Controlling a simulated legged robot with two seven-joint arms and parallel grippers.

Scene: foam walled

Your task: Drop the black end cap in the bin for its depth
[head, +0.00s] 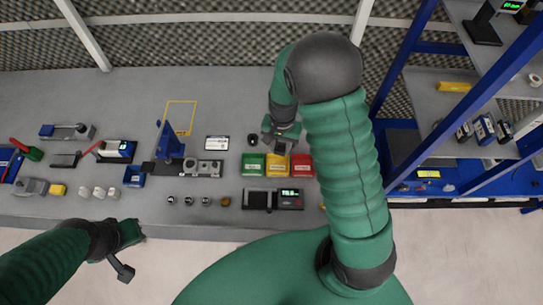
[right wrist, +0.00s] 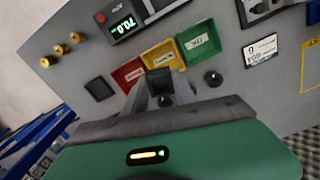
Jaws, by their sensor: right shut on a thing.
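My right gripper (head: 280,132) hangs over the bench just behind the colored bins. In the right wrist view its fingers (right wrist: 157,88) are shut on a small black piece, the black end cap (right wrist: 165,101), mostly hidden between them. The green bin (head: 253,164) is marked OK in the wrist view (right wrist: 200,42). The yellow bin (head: 276,165) stands in the middle and the red bin (head: 301,165) on the right; their labels are too small to read. My left gripper (head: 123,268) is low at the left, off the bench's front edge; its jaws are unclear.
A small black round thing (head: 253,139) stands behind the green bin. A gauge with a lit display (head: 289,196) lies in front of the bins; it reads about 70.0 in the wrist view. A white card (head: 217,142) and blue stand (head: 169,143) are left. Blue shelving (head: 400,60) rises right.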

